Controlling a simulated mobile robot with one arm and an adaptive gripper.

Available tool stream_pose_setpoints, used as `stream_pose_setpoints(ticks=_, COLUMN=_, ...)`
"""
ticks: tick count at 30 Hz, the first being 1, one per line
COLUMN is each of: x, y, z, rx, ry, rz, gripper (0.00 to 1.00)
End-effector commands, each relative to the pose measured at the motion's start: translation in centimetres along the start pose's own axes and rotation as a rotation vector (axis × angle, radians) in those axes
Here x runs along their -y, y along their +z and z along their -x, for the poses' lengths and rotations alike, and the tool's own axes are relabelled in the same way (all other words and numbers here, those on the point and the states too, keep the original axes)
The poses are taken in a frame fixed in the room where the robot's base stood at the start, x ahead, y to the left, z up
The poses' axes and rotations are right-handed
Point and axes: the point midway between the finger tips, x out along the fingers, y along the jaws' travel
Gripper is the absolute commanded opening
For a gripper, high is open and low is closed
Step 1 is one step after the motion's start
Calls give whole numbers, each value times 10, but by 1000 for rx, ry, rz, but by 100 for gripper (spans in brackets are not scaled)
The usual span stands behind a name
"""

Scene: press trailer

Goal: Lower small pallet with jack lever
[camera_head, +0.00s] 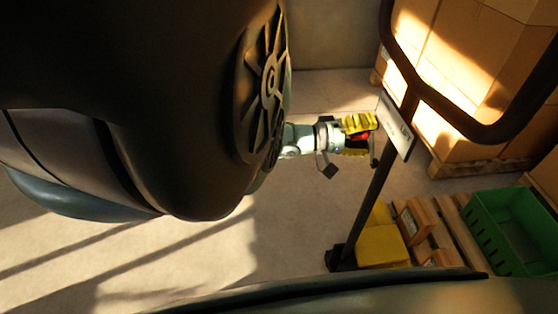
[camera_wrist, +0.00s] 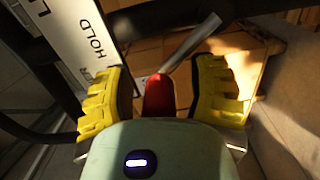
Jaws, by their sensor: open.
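The jack lever shows in the wrist view as a grey metal rod (camera_wrist: 192,46) with a red grip (camera_wrist: 159,94). My gripper (camera_wrist: 163,97) is open, with one yellow finger on each side of the red grip. I see a gap on both sides, so the fingers do not appear closed on it. In the head view my gripper (camera_head: 359,137) is beside the jack's black post (camera_head: 374,198), with a bit of red between its fingers. The small wooden pallet (camera_head: 456,222) is at the lower right; its height above the floor is hard to tell.
A white sign (camera_head: 396,126) with lettering is on the jack, and "HOLD" reads on it in the wrist view (camera_wrist: 80,45). A black looped handle (camera_head: 432,95) rises nearby. A green crate (camera_head: 480,235) and large cardboard boxes (camera_head: 470,60) stand right. Floor at left is clear.

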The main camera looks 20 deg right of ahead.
Motion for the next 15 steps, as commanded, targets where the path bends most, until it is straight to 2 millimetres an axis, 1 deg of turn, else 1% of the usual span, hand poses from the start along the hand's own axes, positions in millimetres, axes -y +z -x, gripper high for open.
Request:
stream_pose_setpoints(ticks=1, x=0, y=-4, z=4, rx=-12, ry=-1, rz=-1, gripper=57)
stream_pose_setpoints(ticks=5, x=0, y=-4, z=4, rx=-14, ry=-2, rz=-2, gripper=57)
stream_pose_setpoints(ticks=8, x=0, y=-5, z=8, rx=-16, ry=-2, rz=-2, gripper=57)
stream_pose_setpoints(ticks=11, x=0, y=-6, z=20, rx=-17, ry=-2, rz=-3, gripper=57)
stream_pose_setpoints(ticks=14, x=0, y=-5, z=38, rx=-18, ry=-2, rz=-3, gripper=57)
stream_pose_setpoints(ticks=15, x=0, y=-5, z=47, rx=-18, ry=-3, rz=-4, gripper=57)
